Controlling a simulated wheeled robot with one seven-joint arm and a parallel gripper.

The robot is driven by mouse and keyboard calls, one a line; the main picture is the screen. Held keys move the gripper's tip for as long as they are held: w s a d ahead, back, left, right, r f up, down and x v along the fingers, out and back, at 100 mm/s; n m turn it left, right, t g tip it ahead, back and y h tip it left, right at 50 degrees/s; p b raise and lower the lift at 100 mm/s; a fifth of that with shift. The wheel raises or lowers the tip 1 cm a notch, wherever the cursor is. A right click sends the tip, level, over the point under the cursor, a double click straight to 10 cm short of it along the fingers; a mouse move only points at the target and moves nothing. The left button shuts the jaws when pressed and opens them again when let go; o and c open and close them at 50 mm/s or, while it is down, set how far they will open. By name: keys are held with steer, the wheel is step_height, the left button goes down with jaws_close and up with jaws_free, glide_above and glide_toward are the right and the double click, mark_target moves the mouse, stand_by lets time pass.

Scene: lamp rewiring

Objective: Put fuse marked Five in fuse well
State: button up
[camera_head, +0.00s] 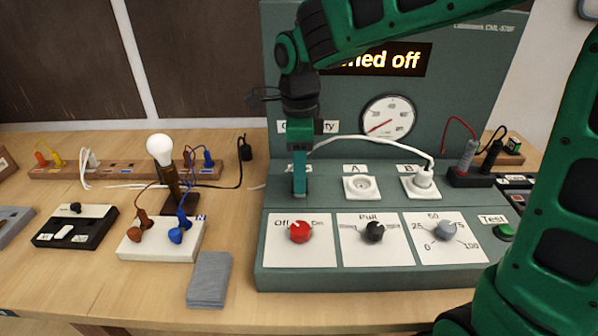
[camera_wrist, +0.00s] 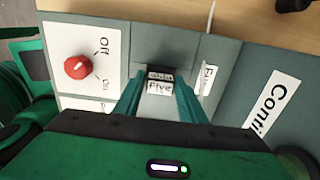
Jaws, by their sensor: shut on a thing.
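The fuse marked Five (camera_wrist: 160,87) is a small block with a white label, held between my fingertips in the wrist view. My gripper (camera_head: 299,188) is shut on it and points straight down at the console's left side. In the camera_head view my fingers hide the fuse and most of the well. The fuse is at the well's mouth or in it; I cannot tell how deep it sits.
The console (camera_head: 330,282) has a red Off/On knob (camera_head: 300,232) just in front of the well. Sockets A (camera_head: 361,187) and B (camera_head: 421,183) lie to the right, with a white cable plugged into B. A lit display reads "ned off". A lamp (camera_head: 162,160) stands left.

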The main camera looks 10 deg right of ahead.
steer(key=shift+f, duration=0.5)
stand_by(0.5)
steer(key=o, duration=1.1)
steer(key=shift+o, duration=0.2)
